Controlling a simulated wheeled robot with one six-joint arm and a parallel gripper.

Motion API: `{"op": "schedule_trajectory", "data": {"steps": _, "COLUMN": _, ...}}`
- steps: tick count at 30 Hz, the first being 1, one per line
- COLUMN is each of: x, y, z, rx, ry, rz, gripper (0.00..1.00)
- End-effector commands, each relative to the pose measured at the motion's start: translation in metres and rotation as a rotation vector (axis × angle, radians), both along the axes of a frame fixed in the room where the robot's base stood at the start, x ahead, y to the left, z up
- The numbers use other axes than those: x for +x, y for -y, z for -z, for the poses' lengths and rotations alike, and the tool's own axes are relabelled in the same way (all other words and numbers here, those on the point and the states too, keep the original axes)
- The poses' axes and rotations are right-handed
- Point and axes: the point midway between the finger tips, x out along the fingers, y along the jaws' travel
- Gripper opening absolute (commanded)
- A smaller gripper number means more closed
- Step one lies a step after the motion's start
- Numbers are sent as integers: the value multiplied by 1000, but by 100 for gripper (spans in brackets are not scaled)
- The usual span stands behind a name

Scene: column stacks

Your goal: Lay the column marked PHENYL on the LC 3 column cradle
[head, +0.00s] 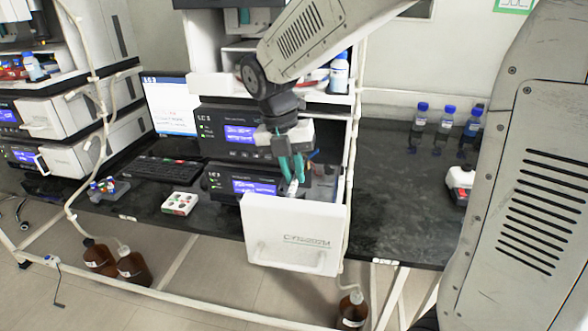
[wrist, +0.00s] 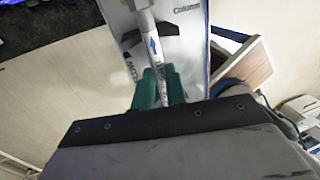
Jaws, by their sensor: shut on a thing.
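My gripper (head: 292,172) has teal fingers and is shut on a slim, pale metal column (head: 293,188), just above and behind the open white front of the LC 3 column compartment (head: 295,228). In the wrist view the column (wrist: 150,38) runs up and away between the teal fingers (wrist: 161,82), with a blue arrow on its body. I cannot read the name PHENYL on it. Below it is the white panel (wrist: 185,25) printed "Column", with dark shapes that may be the cradle. I cannot tell whether the column touches them.
The LC 3 stack (head: 232,135) rises behind, with lit displays. A keyboard (head: 160,169) and a white tray with coloured spots (head: 180,203) lie to its left. Blue-capped bottles (head: 446,123) stand on the right bench. Brown bottles (head: 132,265) stand on the floor.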

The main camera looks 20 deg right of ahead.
Motion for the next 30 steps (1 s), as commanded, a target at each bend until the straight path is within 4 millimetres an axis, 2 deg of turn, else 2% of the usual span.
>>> {"op": "schedule_trajectory", "data": {"steps": 26, "x": 0, "y": 0, "z": 11, "rx": -1, "ry": -1, "rz": 0, "gripper": 0}}
{"op": "schedule_trajectory", "data": {"steps": 27, "x": 0, "y": 0, "z": 11, "rx": 0, "ry": 0, "rz": 0, "gripper": 22}}
{"op": "schedule_trajectory", "data": {"steps": 29, "x": 0, "y": 0, "z": 11, "rx": 0, "ry": 0, "rz": 0, "gripper": 38}}
{"op": "schedule_trajectory", "data": {"steps": 30, "x": 0, "y": 0, "z": 11, "rx": 0, "ry": 0, "rz": 0, "gripper": 39}}
